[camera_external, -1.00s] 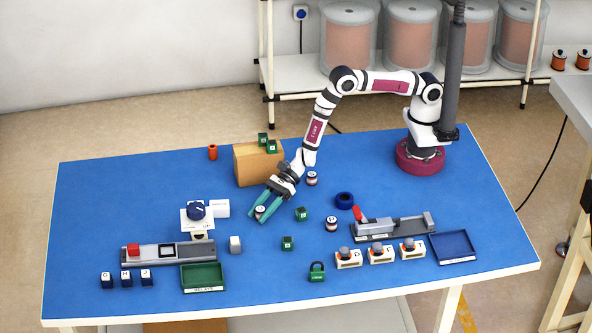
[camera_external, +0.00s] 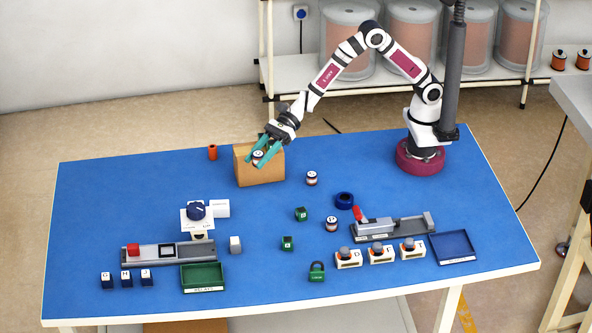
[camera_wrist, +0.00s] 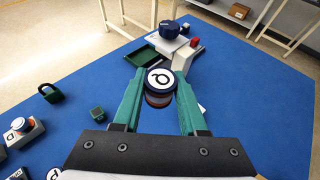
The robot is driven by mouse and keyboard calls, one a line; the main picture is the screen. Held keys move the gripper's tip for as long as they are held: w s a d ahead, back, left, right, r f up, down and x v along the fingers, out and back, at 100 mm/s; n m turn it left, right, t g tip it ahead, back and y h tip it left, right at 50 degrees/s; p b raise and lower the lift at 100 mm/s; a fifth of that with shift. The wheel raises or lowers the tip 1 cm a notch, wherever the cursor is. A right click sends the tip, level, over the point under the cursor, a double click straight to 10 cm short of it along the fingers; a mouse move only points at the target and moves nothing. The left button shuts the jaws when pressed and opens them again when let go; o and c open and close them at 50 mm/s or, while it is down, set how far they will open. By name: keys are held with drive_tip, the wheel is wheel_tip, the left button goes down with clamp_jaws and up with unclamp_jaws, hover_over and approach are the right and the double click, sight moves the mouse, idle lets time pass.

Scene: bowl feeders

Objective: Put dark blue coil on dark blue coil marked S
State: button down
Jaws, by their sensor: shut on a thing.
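My gripper (camera_external: 261,158) is shut on a coil (camera_external: 258,157) with a dark rim and white lettered top. In the wrist view the held coil (camera_wrist: 160,80) has a dark blue rim and reddish-brown winding, between my green fingers (camera_wrist: 160,100); its letter is turned and not surely readable. The coil is clear of the table. Two similar coils stand upright on the table: one (camera_external: 311,178) right of the cardboard box and one (camera_external: 331,224) nearer the front. Their letters are too small to read, so I cannot tell which is marked S.
A cardboard box (camera_external: 265,172) stands behind my gripper in the picture. A dark blue ring (camera_external: 345,200) lies near a grey fixture with a red lever (camera_external: 395,228). Green blocks (camera_external: 301,214) (camera_external: 288,243) stand mid-table. A blue knob device (camera_external: 196,210) is left; open table lies between.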

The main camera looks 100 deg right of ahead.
drive_tip(key=s+d, duration=0.4)
drive_tip(key=d, duration=0.8)
drive_tip(key=s+d+n, duration=0.1)
drive_tip(key=s+d, duration=0.5)
drive_tip(key=s, duration=0.3)
drive_tip(key=s+d, duration=0.7)
drive_tip(key=s, duration=0.2)
hover_over(312, 174)
drive_tip(key=shift+g+y, duration=0.4)
drive_tip(key=f, duration=1.2)
drive_tip(key=shift+s+d, duration=0.15)
drive_tip(key=shift+d, duration=0.15)
drive_tip(key=shift+w+a+f, duration=0.1)
drive_tip(key=shift+a+f, duration=0.05)
drive_tip(key=shift+f, duration=1)
drive_tip(key=shift+w+a+f, duration=0.1)
drive_tip(key=shift+a+f, duration=0.05)
drive_tip(key=shift+f, duration=0.95)
drive_tip(key=shift+f, duration=0.1)
drive_tip(key=shift+c, duration=2.3)
unclamp_jaws()
